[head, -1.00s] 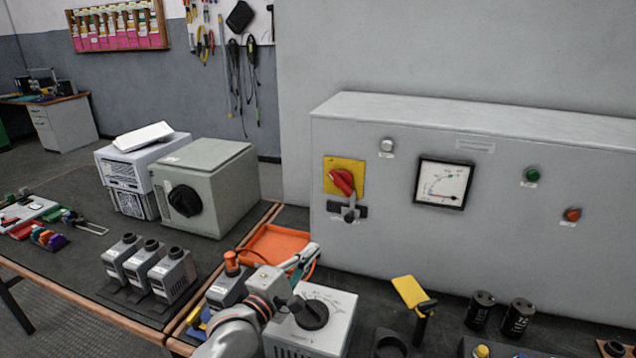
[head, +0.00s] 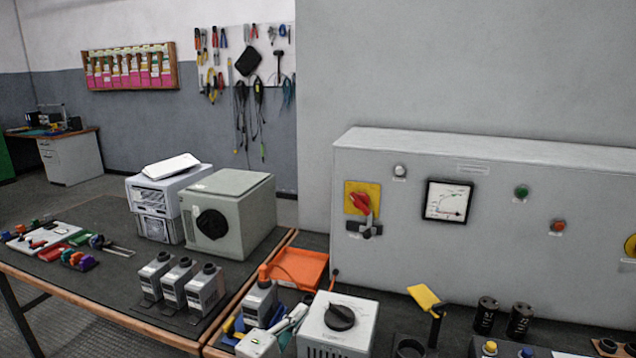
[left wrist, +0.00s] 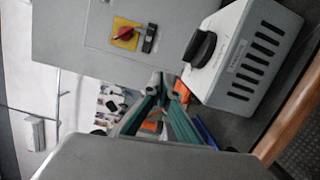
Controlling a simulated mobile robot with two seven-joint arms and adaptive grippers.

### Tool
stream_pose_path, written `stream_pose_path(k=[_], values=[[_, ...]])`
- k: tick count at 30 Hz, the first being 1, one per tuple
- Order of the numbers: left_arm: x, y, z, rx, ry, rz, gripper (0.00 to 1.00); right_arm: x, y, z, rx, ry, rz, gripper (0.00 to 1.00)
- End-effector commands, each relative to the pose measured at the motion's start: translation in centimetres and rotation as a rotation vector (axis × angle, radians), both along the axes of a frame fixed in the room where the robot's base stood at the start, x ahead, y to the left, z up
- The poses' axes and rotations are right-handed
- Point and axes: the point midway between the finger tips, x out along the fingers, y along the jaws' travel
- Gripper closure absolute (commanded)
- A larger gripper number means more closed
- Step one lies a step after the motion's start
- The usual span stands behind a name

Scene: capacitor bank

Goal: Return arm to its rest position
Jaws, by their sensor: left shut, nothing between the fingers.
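My left gripper (head: 300,312) is low in the head view, shut and empty. It is beside the grey box with a black dial (head: 340,318), on its left, and in front of the orange tray (head: 298,268). I cannot tell if it touches anything. In the left wrist view its teal fingers (left wrist: 166,90) come together with nothing between them. The same dial box (left wrist: 243,55) is to their right there. Most of my left arm is out of the head view. My right gripper is not in view.
The large grey cabinet (head: 480,250) with a red switch (head: 360,203) on a yellow plate fills the right side. A yellow-headed tool (head: 424,298) and two black capacitors (head: 503,316) stand before it. Three grey units (head: 182,285) and a grey-green box (head: 232,215) stand left.

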Motion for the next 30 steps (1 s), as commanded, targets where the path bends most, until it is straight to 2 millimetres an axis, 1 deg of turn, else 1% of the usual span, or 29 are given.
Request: stream_pose_path(k=[1, 5, 8, 9, 11, 12, 14, 15, 17, 18, 21, 24, 27, 30], values=[[-1.0, 0.6, -1.6, 0.062, -0.008, 0.012, 1.0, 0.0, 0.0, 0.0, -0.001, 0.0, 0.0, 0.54], [-3.7, 2.3, -5.7, 0.259, -0.041, 0.034, 1.0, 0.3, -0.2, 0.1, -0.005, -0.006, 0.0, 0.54], [-6.6, 3.8, -9.4, 0.447, -0.064, 0.041, 1.0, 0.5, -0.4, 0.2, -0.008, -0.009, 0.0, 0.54], [-8.0, 4.6, -11.0, 0.536, -0.075, 0.04, 1.0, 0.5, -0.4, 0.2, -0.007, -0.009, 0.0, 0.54], [-10.4, 5.9, -13.5, 0.683, -0.091, 0.031, 1.0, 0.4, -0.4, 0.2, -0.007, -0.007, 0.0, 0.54], [-12.3, 6.8, -15.3, 0.79, -0.102, 0.019, 1.0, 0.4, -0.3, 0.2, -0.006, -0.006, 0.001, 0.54], [-15.1, 8.3, -17.7, 0.955, -0.121, -0.009, 1.0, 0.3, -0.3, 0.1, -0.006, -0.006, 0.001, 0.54], [-17.1, 9.3, -19.2, 1.065, -0.132, -0.034, 1.0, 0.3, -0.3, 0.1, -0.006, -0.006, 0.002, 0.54], [-20.0, 10.7, -21.1, 1.221, -0.152, -0.078, 1.0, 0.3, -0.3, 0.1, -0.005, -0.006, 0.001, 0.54], [-21.9, 11.6, -22.3, 1.319, -0.165, -0.112, 1.0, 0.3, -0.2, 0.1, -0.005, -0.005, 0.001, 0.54], [-25.9, 13.5, -24.4, 1.525, -0.197, -0.199, 1.0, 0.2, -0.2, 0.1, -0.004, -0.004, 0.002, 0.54], [-28.7, 14.8, -25.5, 1.665, -0.225, -0.271, 1.0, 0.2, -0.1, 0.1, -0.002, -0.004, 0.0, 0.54], [-30.2, 15.5, -26.2, 1.742, -0.242, -0.317, 1.0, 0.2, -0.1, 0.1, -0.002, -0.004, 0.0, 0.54], [-30.7, 15.8, -26.3, 1.77, -0.25, -0.333, 1.0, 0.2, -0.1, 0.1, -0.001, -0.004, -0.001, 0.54]])
